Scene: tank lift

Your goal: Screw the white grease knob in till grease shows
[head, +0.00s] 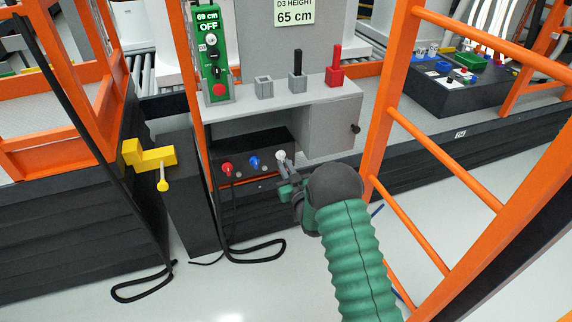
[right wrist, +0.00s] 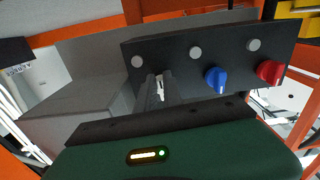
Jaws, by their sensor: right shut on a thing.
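The white grease knob (head: 281,155) is at the right end of a row of knobs on the black panel (head: 262,143). My right gripper (head: 286,164) reaches it from the front and is shut on it. In the right wrist view a sliver of the white knob (right wrist: 160,84) shows between the grey fingers; the rest is hidden. The blue knob (right wrist: 215,79) and red knob (right wrist: 270,72) stand beside it, untouched. Pale round discs (right wrist: 195,52) sit on the panel, one near each knob. I see no clear grease. My left gripper is not in view.
A grey box (head: 331,130) is right of the panel, under a shelf with a green control box (head: 212,60). A yellow bracket (head: 150,155) is at left. A black cable (head: 258,250) loops on the floor. An orange ladder frame (head: 385,95) stands right of my arm.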

